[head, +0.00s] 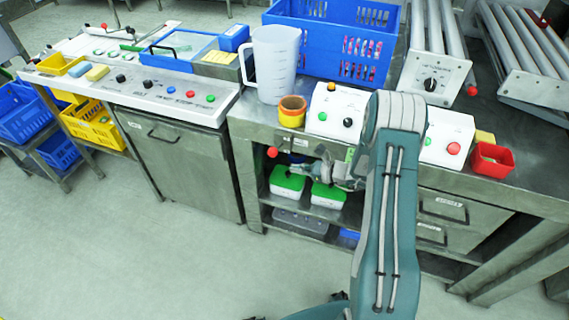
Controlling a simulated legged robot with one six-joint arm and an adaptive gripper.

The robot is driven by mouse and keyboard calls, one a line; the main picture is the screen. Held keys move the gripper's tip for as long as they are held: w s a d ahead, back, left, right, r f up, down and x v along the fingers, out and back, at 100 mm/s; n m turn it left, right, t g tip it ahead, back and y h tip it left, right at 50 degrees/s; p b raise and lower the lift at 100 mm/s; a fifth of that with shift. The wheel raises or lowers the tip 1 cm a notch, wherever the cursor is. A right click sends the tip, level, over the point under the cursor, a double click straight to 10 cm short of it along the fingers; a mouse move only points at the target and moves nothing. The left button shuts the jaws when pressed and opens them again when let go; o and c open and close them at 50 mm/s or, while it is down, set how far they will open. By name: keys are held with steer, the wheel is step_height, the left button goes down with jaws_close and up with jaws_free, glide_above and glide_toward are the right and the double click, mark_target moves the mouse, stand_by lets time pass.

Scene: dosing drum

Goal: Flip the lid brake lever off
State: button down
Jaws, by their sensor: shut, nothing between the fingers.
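My gripper (299,170) is shut and empty, in front of the open shelf under the middle bench, with its fingertips pointing left. A lever with a red ball knob (272,152) sticks out at the bench front, left of the fingertips and slightly above them. A gap shows between knob and fingertips. I cannot read any label naming this lever as the lid brake, and its base is hard to make out. My arm hides part of the bench front to the right of the gripper.
White boxes with green lids (287,182) stand on the shelf behind my gripper. On the bench top are a white control box (325,119), a tape roll (292,111), a clear jug (275,65) and a red bin (492,160). The floor (190,255) in front is clear.

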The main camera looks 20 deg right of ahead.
steer(key=v, duration=0.7)
steer(key=shift+w+f, duration=0.15)
steer(key=shift+w, duration=0.05)
steer(key=s+a+r+n+g+h, duration=0.1)
steer(key=s+a+r+n+g, duration=0.1)
steer(key=s+a+r+n, duration=0.3)
steer(key=s+a+r+n+g+h, duration=0.1)
steer(key=a+r+n+g, duration=0.25)
steer(key=r, duration=0.35)
steer(key=s+a+r+n+g+h, duration=0.1)
steer(key=s+a+r+n+g, duration=0.1)
steer(key=s+a+r+n, duration=0.3)
steer(key=s+d+r+n+t+h, duration=0.2)
steer(key=s+r+n+t+h, duration=0.2)
steer(key=s+r+n+h, duration=0.5)
steer(key=s+r+n, duration=0.2)
steer(key=s+r, duration=0.1)
steer(key=s, duration=0.3)
steer(key=shift+s+d, duration=0.15)
steer(key=shift+s, duration=0.15)
